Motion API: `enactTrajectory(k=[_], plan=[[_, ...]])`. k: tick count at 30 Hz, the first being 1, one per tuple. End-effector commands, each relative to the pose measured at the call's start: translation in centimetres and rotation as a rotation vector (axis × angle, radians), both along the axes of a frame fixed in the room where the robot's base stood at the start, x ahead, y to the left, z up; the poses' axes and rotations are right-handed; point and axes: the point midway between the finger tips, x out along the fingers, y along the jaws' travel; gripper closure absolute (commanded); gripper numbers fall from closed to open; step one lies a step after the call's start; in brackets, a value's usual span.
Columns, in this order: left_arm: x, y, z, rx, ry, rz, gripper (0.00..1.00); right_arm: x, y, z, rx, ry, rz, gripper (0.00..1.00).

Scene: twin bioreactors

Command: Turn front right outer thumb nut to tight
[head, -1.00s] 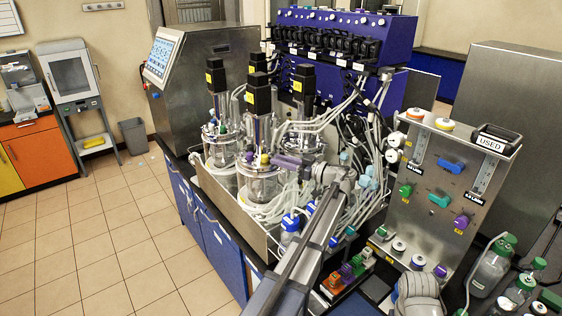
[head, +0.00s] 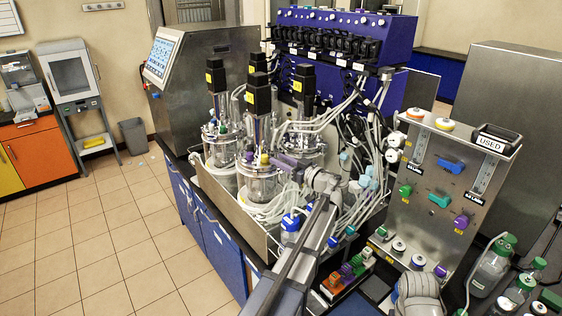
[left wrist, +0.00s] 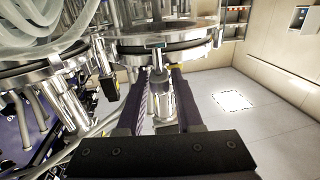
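The front glass vessel (head: 258,186) stands in a metal tray and has a black motor with a yellow label above it. My left gripper (head: 279,159) is at the right side of this vessel's metal lid. In the left wrist view, a bright metal thumb nut (left wrist: 163,100) hangs below the edge of the lid plate (left wrist: 170,45). The two dark ribbed fingers of my left gripper (left wrist: 160,97) stand on either side of it. I cannot tell whether both fingers touch it. My right gripper is not in view.
Other vessels, motors and many pale tubes crowd behind the gripper. A blue-capped bottle (head: 290,226) stands near my left forearm. A steel panel with coloured knobs (head: 448,185) is at the right. The tiled floor (head: 110,240) at the left is clear.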

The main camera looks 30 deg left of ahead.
Motion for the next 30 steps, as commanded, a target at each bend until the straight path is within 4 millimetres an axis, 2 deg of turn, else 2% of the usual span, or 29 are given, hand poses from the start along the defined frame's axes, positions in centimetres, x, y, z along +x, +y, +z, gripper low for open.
enactTrajectory(k=[1,5,14,24,30], plan=[[0.0,0.0,0.0,0.000,0.000,0.000,0.58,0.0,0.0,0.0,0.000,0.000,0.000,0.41],[0.0,0.0,0.0,0.000,0.000,0.000,0.45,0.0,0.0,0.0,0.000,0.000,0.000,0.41],[-0.1,-0.5,0.0,0.000,0.000,0.000,0.45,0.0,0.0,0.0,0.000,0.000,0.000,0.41],[-1.3,-5.6,0.0,0.000,0.000,-0.003,0.45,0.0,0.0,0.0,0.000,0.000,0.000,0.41],[-1.7,-7.3,0.0,0.000,0.000,-0.001,0.45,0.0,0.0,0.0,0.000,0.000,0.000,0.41]])
